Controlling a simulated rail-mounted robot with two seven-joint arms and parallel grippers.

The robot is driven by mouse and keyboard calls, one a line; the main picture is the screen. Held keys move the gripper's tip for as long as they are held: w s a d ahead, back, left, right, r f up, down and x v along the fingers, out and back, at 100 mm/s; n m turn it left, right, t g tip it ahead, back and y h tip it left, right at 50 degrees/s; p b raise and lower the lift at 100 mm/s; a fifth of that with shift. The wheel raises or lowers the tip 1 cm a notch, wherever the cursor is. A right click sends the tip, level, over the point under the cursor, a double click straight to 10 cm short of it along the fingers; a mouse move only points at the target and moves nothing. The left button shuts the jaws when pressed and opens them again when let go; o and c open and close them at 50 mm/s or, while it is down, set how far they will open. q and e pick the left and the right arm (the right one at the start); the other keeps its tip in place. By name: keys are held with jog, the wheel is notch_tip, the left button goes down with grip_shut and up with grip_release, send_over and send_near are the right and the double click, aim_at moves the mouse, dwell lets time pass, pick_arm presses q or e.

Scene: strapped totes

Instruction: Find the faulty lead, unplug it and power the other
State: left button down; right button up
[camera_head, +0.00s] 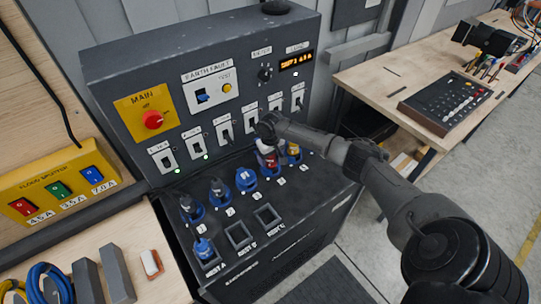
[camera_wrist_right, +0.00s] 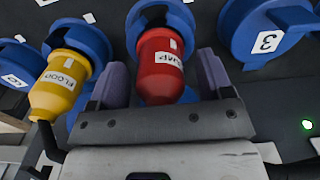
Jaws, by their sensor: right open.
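My right gripper (camera_wrist_right: 160,82) is open, with one finger on each side of a red plug (camera_wrist_right: 161,65). The plug sits in a blue socket, and its label is partly readable. In the head view, the red plug (camera_head: 270,160) is partly covered by my right gripper (camera_head: 267,143). A yellow plug labelled FLOOD (camera_wrist_right: 58,83) sits in the neighbouring socket, with a dark cable at its end. Blue socket 3 (camera_wrist_right: 262,30) is on the other side. My left gripper is out of view.
The panel has a red main switch (camera_head: 153,119), an earth fault switch (camera_head: 203,97), a lit orange display (camera_head: 296,61) and a row of rocker switches. A blue plug (camera_head: 203,247) stands in a front holder beside two empty ones. A yellow flood splitter (camera_head: 50,190) is at left.

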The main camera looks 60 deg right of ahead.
jog(key=shift+c, duration=0.5)
jog(key=c, duration=1)
jog(key=shift+r+n+p, duration=0.1)
jog(key=shift+n+p, duration=0.35)
jog(key=shift+n, duration=1.05)
